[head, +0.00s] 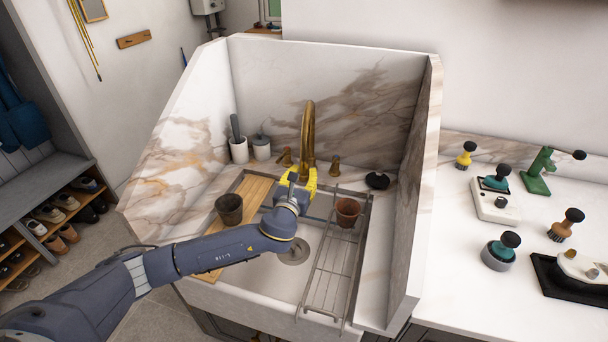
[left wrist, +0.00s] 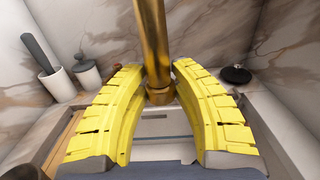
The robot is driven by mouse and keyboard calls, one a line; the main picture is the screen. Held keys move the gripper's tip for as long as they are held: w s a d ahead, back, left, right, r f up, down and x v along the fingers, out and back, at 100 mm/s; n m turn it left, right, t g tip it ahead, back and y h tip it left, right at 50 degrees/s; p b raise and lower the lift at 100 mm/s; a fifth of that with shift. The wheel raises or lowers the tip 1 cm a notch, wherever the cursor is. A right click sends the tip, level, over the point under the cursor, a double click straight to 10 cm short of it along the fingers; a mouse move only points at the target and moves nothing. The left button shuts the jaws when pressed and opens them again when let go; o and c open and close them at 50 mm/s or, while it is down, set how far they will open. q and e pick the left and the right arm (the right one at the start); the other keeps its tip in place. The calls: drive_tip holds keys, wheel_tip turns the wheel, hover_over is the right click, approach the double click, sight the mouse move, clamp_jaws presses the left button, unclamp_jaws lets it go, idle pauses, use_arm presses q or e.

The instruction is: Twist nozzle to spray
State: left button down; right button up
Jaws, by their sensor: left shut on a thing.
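A tall brass faucet (head: 307,130) arches up at the back of the marble-walled sink. Its nozzle (left wrist: 160,95) hangs down between the two yellow fingers of my left gripper (head: 308,180) in the left wrist view. The left gripper is shut on the nozzle, with the fingertips at its sides. In the head view the fingers and wrist hide most of the nozzle. No water shows. My right gripper is not in view.
A dark pot (head: 229,209) stands on a wooden board (head: 257,190) left of the basin. A terracotta pot (head: 347,212) stands on a wire rack (head: 325,284) at right. Brass handles flank the faucet. High marble walls enclose the sink. Brushes stand on the right counter.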

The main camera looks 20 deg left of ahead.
sight(304, 146)
use_arm(q)
drive_tip(key=n+y, duration=0.2)
drive_tip(key=y, duration=0.2)
drive_tip(key=n+g+y, duration=0.1)
drive_tip(key=n+y, duration=0.2)
drive_tip(key=y, duration=0.1)
drive_tip(key=shift+d+f+g, duration=0.1)
drive_tip(key=shift+d+g, duration=0.05)
drive_tip(key=shift+g, duration=0.15)
drive_tip(key=n+g+y, duration=0.5)
drive_tip(key=y, duration=0.1)
drive_tip(key=shift+n+y, duration=0.4)
drive_tip(key=shift+g, duration=0.4)
drive_tip(key=c, duration=1.1)
unclamp_jaws()
drive_tip(key=shift+r, duration=5.15)
drive_tip(key=shift+f, duration=0.1)
